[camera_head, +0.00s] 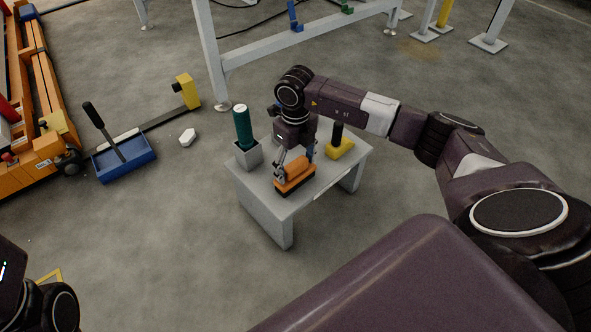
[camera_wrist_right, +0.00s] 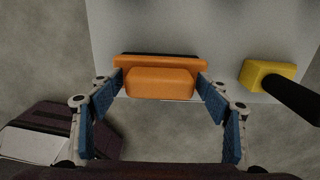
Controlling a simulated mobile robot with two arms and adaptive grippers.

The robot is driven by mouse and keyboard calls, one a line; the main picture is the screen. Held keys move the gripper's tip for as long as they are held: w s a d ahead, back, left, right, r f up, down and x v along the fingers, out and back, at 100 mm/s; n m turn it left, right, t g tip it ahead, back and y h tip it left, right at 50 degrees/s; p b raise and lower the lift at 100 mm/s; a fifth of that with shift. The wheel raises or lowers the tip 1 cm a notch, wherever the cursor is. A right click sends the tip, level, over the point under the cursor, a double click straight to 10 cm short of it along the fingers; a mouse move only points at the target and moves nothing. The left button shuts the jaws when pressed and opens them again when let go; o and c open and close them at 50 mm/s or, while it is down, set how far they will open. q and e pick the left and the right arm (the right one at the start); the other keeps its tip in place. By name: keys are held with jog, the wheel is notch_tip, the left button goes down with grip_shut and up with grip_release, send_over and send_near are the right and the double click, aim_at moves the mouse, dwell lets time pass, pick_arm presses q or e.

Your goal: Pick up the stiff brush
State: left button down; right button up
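The stiff brush (camera_head: 295,174) has an orange body and dark bristles at its underside. It is at the front part of the small grey table (camera_head: 262,196). In the right wrist view, the brush (camera_wrist_right: 160,83) sits between my right gripper's fingers. My right gripper (camera_head: 294,168) points down over the brush. Its blue-padded fingers, also in the wrist view (camera_wrist_right: 161,78), stand at both ends of the raised orange block, very close to it. I cannot tell whether they press on it. Whether the bristles touch the tabletop is unclear. My left gripper is out of view.
On the table, a green cylinder (camera_head: 242,125) stands in a grey block at left, and a yellow-based tool (camera_head: 340,149) with a black handle stands at right. A blue tray (camera_head: 128,160) and white lump (camera_head: 187,137) lie on the floor. A grey frame (camera_head: 213,65) stands behind.

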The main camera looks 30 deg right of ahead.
jog(key=c, duration=0.8)
jog(key=shift+c, duration=0.4)
jog(key=shift+r, duration=0.15)
